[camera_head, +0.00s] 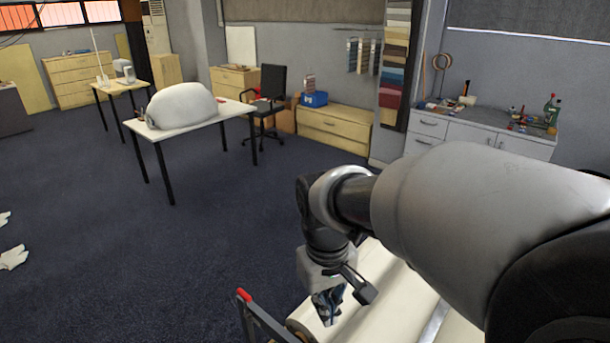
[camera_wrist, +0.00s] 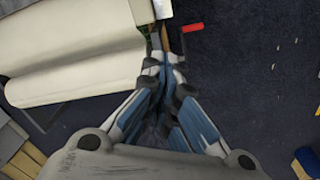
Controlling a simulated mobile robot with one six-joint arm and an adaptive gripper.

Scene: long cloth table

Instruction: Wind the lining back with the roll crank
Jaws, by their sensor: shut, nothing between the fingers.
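The roll crank (camera_head: 262,318) shows at the bottom of the head view, a grey arm with a red handle at its upper end. Its red handle also shows in the wrist view (camera_wrist: 193,28), just beyond my fingertips and to their right. The cream lining (camera_wrist: 75,78) lies on a roll to the left of my fingers in the wrist view; pale cloth (camera_head: 390,275) also shows beside my arm in the head view. My gripper (camera_head: 327,318) points down near the roll's end, right of the red handle and apart from it. Its fingers (camera_wrist: 164,62) are shut and empty.
Dark carpet (camera_head: 130,260) lies open left of the crank. A white table (camera_head: 200,118) with a large pale bundle stands further back. A grey cabinet (camera_head: 470,132) with bottles and small items stands at the right. My arm hides much of the long table.

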